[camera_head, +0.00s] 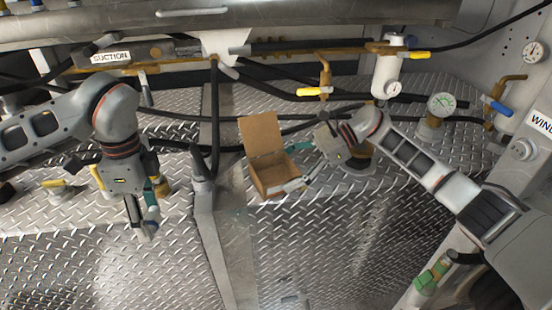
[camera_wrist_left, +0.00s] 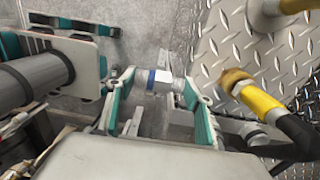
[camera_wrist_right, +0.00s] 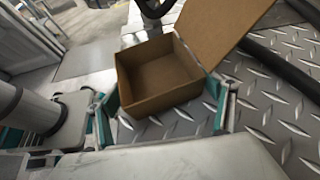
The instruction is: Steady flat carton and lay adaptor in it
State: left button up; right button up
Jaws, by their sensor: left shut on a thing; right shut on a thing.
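The carton (camera_head: 272,181) is a small open brown box with its lid standing up, on the diamond-plate deck right of the centre post. It looks empty in the right wrist view (camera_wrist_right: 158,75). My right gripper (camera_head: 291,168) is shut on the carton from the right, one finger on each side of it. The adaptor (camera_wrist_left: 158,82) is a small metal fitting with a blue band. My left gripper (camera_head: 147,222) is shut on it, fingertips pointing down, to the left of the carton and post. In the head view the adaptor is mostly hidden between the fingers.
A grey post (camera_head: 208,200) stands between my left gripper and the carton. The plate in front of the carton is clear.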

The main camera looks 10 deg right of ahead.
jog(key=shift+f, duration=0.1)
pick_arm(q)
jog(key=w+d+r+n, duration=0.35)
jog(key=d+n, duration=0.55)
jog(key=n, duration=0.3)
jog(key=w+d+r+n+t+h, duration=0.15)
jog(key=w+d+n, duration=0.35)
jog(key=d+n, duration=0.55)
jog(key=w+d+r+n, duration=0.35)
jog(key=d+n, duration=0.45)
jog(key=n, duration=0.4)
jog(key=shift+g, duration=0.25)
jog(key=shift+w+d+f, duration=0.1)
jog(key=shift+w+f, duration=0.05)
jog(key=shift+f, duration=1.4)
jog(key=shift+w+d+f, duration=0.1)
jog(key=shift+w+f, duration=0.05)
jog(key=shift+f, duration=1.35)
